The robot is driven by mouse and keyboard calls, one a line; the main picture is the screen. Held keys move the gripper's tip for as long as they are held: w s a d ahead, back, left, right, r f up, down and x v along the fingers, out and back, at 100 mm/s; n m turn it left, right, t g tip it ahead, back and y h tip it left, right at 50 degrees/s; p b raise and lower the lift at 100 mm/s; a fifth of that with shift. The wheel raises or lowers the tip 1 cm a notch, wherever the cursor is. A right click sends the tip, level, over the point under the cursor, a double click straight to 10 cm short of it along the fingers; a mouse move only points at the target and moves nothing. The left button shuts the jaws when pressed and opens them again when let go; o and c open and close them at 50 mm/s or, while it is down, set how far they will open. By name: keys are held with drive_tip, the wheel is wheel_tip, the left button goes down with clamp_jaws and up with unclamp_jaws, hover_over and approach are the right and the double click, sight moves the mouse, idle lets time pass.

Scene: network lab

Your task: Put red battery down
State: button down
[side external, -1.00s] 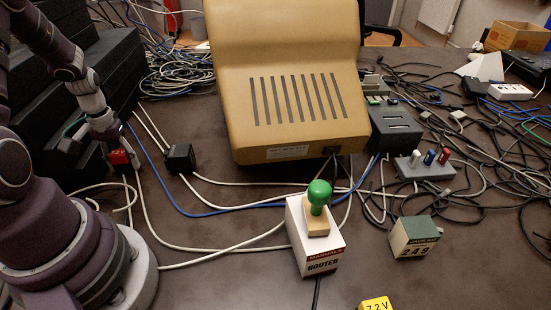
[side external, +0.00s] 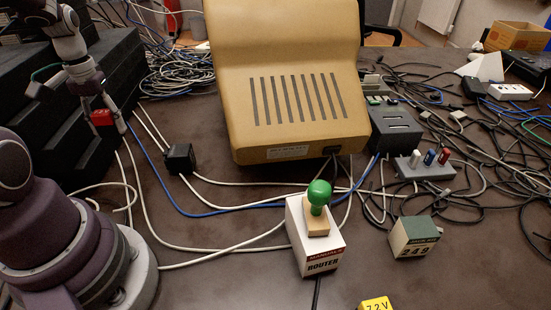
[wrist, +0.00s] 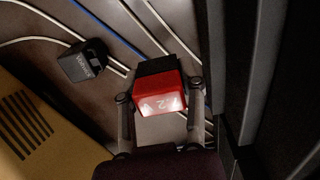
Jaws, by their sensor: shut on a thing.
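The red battery (side external: 101,117) is held at the left of the side external view, in front of the dark stepped block. In the wrist view the red battery (wrist: 162,95) shows a red end marked 7.2 V and a black far end. My gripper (side external: 106,125) is shut on it, with one finger on each side. The battery appears raised above the table, though its exact height is hard to judge. The side external view shows only its small red part.
Black stepped blocks (side external: 50,130) stand close beside my gripper. A black adapter (side external: 180,158) and white and blue cables lie nearby. A large tan case (side external: 290,140) fills the middle. A router box (side external: 312,250) carries a green-knobbed stamp (side external: 318,195). Bare table shows at front centre.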

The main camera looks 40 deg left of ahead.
drive_tip(key=w+d+m, duration=0.7)
drive_tip(key=d, duration=0.4)
drive_tip(key=m, duration=1.5)
hover_over(235, 303)
drive_tip(key=f, duration=0.1)
drive_tip(key=shift+m, duration=0.4)
wheel_tip(235, 303, down, 8)
drive_tip(key=shift+f, duration=0.2)
drive_tip(key=c, duration=0.7)
unclamp_jaws()
drive_tip(key=shift+f, duration=0.1)
drive_tip(key=shift+o, duration=0.2)
